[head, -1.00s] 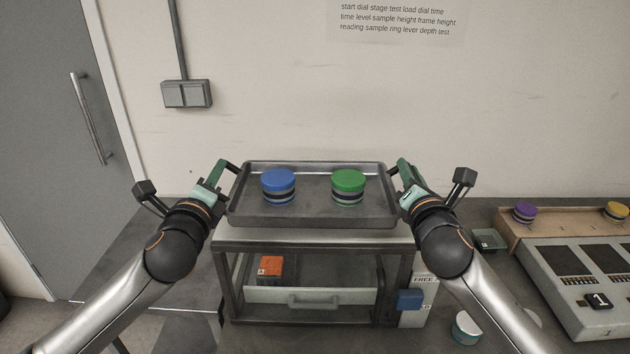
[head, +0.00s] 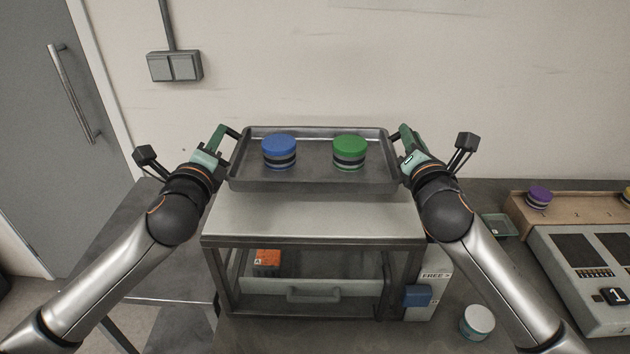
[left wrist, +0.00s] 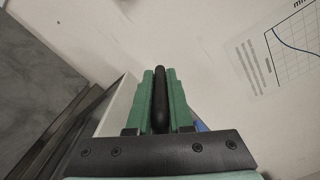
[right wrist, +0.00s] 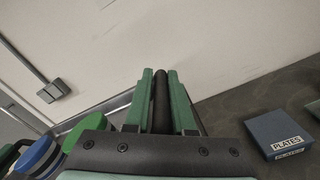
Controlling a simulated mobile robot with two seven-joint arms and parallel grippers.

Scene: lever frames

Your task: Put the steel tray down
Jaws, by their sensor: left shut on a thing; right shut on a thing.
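The steel tray (head: 315,177) is level in the head view, above and behind the top of a metal-framed stand. I cannot tell whether it touches anything below. A blue-topped round container (head: 279,151) and a green-topped one (head: 350,152) stand upright on it. My left gripper (head: 224,139) is shut on the tray's dark left handle, which shows between the green fingers in the left wrist view (left wrist: 160,98). My right gripper (head: 407,139) is shut on the right handle, also seen in the right wrist view (right wrist: 160,98).
The stand (head: 315,221) has a bare light top and a drawer below with an orange box (head: 267,258). A console (head: 590,270) and a purple-topped container (head: 538,196) are at right. A white-topped round container (head: 477,321) stands at front right. A blue PLATES box (right wrist: 284,132) lies on the bench.

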